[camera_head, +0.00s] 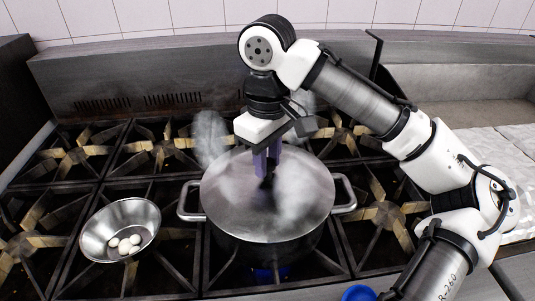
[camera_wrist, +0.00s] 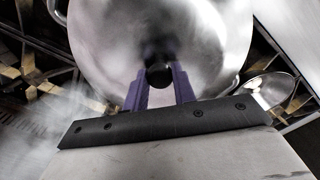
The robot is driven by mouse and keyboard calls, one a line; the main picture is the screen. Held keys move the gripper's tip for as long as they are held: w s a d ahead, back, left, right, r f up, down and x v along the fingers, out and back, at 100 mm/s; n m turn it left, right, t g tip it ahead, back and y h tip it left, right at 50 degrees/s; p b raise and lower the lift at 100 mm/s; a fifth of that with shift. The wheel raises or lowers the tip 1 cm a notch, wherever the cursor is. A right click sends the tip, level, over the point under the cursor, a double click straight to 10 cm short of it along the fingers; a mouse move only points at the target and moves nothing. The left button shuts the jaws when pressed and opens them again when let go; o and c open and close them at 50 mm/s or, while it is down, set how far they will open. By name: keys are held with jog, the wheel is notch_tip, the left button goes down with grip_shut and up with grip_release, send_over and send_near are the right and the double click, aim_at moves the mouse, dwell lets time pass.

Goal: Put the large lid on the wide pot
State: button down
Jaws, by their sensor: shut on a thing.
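The large lid (camera_head: 229,184) is a round grey metal disc. It lies over the mouth of the wide pot (camera_head: 262,250), roughly level; whether it is fully seated cannot be told. The pot is steel with two side handles and stands on a burner with a blue flame beneath. My gripper (camera_head: 266,174) points down at the lid's centre, its purple fingers shut on the lid's dark knob. In the wrist view my gripper (camera_wrist: 160,88) has its fingers on both sides of the black knob (camera_wrist: 158,73), with the lid (camera_wrist: 205,40) filling the view beyond.
A metal bowl (camera_head: 95,243) with several white eggs stands left of the pot. Steam rises around the lid. Burner grates (camera_head: 395,213) surround the pot. A steel back panel (camera_head: 180,75) runs behind the stove. A blue round thing (camera_head: 358,293) shows at the bottom edge.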

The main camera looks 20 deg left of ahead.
dwell(0.4)
jog(key=c, duration=1.1)
grip_release()
jog(key=shift+o, duration=0.7)
jog(key=o, duration=0.4)
jog(key=shift+c, duration=0.2)
jog(key=shift+r, duration=0.1)
notch_tip(320, 180, up, 5)
jog(key=p, duration=0.6)
jog(key=shift+r, duration=0.15)
jog(key=shift+r+p, duration=0.65)
jog(key=shift+r, duration=0.55)
